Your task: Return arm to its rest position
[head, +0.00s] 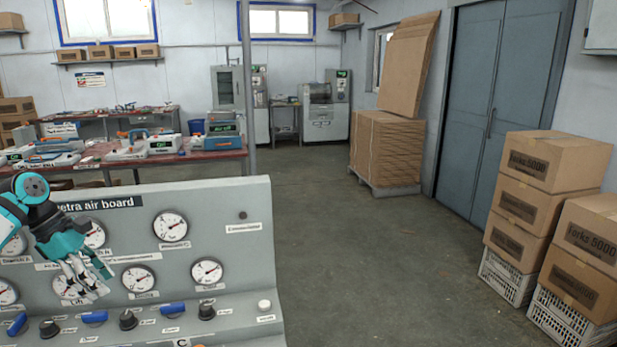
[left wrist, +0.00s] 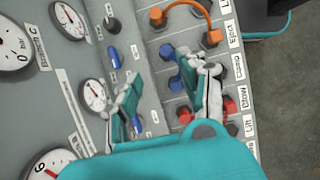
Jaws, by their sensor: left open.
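My left gripper (head: 88,279) is in front of the grey air board (head: 222,196) at the left of the head view, with its arm coming in from the left edge. In the left wrist view the two fingers of my left gripper (left wrist: 163,105) are spread apart with nothing between them. Beyond the fingers are a blue lever (left wrist: 113,57), blue knobs (left wrist: 175,80) and red knobs (left wrist: 230,105) on the panel. I cannot tell whether the fingers touch the panel. My right gripper is not in view.
The board carries several round gauges (head: 171,226), black knobs and blue levers. Stacked cardboard boxes (head: 553,160) stand at the right. A red-topped workbench (head: 215,155) is behind the board. The middle floor (head: 370,260) is clear.

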